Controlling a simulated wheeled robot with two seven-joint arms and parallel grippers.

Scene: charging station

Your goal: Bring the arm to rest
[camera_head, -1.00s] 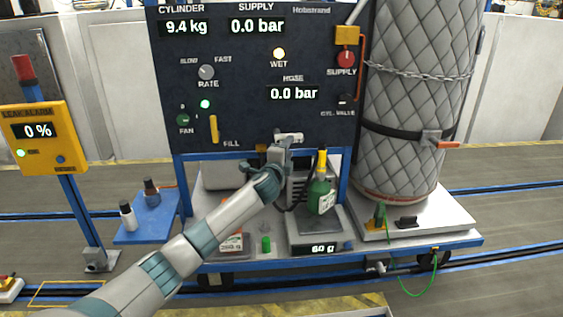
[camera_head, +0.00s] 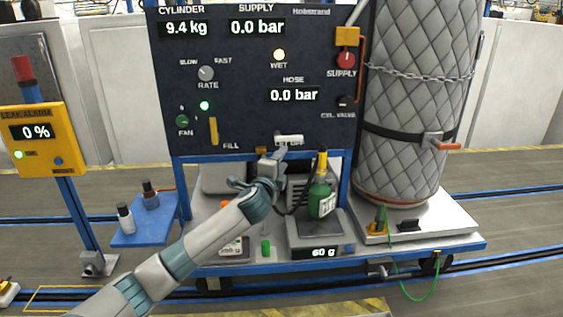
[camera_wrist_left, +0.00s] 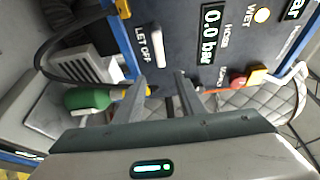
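My left arm comes in from the lower left of the head view. Its gripper (camera_head: 274,158) is in front of the lower edge of the dark control panel (camera_head: 240,120), just below the white LET OFF handle (camera_head: 289,139). In the left wrist view the two fingers (camera_wrist_left: 165,90) stand apart with nothing between them. The white handle (camera_wrist_left: 157,45) is beyond the fingertips there, apart from them. My right gripper is not in view.
A green cylinder (camera_head: 321,198) stands on a scale (camera_head: 316,252) close to the right of my gripper. A quilted tank (camera_head: 415,95) stands further right. A leak alarm post (camera_head: 72,205) and a blue shelf (camera_head: 140,236) with bottles are left.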

